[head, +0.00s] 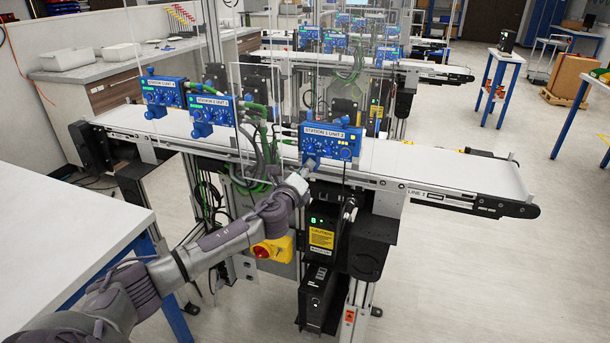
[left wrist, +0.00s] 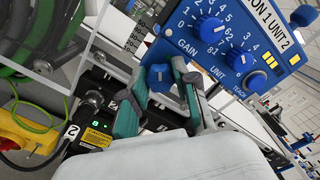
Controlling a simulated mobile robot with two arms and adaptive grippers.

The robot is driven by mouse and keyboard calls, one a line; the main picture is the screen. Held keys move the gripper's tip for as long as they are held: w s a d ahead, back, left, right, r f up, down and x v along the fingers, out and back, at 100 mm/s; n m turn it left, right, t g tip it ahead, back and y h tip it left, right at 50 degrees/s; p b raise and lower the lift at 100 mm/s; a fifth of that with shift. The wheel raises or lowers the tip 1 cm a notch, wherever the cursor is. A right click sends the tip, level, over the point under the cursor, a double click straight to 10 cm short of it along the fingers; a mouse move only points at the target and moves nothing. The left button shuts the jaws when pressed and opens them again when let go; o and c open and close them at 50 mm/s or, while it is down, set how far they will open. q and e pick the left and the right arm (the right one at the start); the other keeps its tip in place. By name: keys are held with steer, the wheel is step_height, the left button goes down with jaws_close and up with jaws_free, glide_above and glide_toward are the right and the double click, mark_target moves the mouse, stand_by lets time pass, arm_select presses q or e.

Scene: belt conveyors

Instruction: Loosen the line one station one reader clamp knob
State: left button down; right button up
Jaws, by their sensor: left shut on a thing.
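The blue reader unit labelled STATION 1 UNIT 2 (head: 331,142) is mounted above the near conveyor in the head view. Its face, with GAIN and UNIT dials, shows at the upper right of the left wrist view (left wrist: 222,55). A blue clamp knob (left wrist: 160,77) sits below the unit's lower edge. My left gripper (head: 304,173) reaches up to the underside of the unit. In the left wrist view my left gripper (left wrist: 160,68) has its teal fingers on either side of the knob, shut on it. My right gripper is not in view.
The white belt of line 1 (head: 465,172) runs behind the unit. Clear panels (head: 250,90) and green cables (head: 262,135) stand to its left. A yellow and red switch (head: 272,250) is below my forearm. A white table (head: 60,225) is at left.

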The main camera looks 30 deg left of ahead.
arm_select(q)
steer(key=n+b, duration=0.1)
steer(key=n, duration=1.1)
steer(key=shift+n, duration=0.3)
stand_by(0.4)
steer(key=c, duration=0.9)
jaws_free()
steer(key=shift+o, duration=0.2)
steer(key=shift+s, duration=0.1)
